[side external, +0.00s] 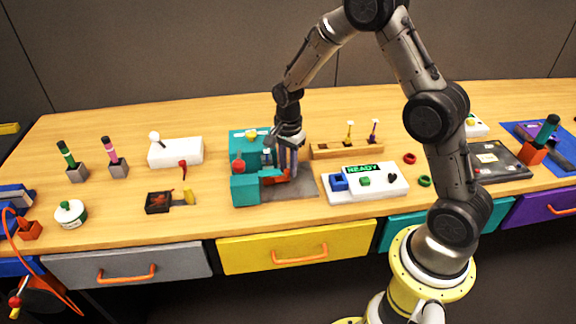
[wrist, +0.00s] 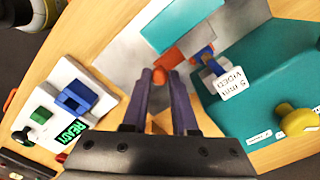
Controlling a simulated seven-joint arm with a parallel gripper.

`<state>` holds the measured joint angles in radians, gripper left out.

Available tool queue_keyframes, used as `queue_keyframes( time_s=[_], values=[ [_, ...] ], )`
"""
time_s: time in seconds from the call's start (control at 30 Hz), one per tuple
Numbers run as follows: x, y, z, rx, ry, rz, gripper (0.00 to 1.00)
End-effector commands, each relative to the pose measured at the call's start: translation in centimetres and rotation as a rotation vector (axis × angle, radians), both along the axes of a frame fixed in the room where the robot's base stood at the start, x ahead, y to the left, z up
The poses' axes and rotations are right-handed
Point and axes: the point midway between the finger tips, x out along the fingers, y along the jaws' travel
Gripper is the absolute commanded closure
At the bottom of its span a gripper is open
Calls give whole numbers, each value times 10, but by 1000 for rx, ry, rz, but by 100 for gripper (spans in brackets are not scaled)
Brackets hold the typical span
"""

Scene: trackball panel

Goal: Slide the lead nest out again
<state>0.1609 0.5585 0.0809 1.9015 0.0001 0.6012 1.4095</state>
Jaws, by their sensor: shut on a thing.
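A teal machine (side external: 245,188) stands on a grey plate (side external: 290,188) at the middle of the table; it also shows at right in the wrist view (wrist: 265,85). My gripper (side external: 287,173) points down beside its right side. In the wrist view my gripper (wrist: 160,76) is shut on a small orange-red handle (wrist: 168,59), which I take to be the lead nest's. The orange-red part also shows low beside the machine in the side view (side external: 277,178). A blue piece with a white tag (wrist: 232,83) lies close by. The nest's body is mostly hidden by fingers and machine.
A white panel with a green READY display (side external: 366,182) stands just right of the plate. A wooden rack (side external: 345,150) is behind it. A black block with a yellow part (side external: 160,202) lies left. Bare table lies between block and machine.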

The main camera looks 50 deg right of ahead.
Motion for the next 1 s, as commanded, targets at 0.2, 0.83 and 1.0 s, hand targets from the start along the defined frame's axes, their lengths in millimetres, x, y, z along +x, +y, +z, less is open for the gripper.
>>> queue_keyframes(
  time_s=[0.2,0.83,1.0],
  values=[
    [1,0,1,0,-2,0,100],
    [-52,-56,2,-2,-5,-6,100],
    [-64,-66,2,-2,-4,-2,100]
  ],
)
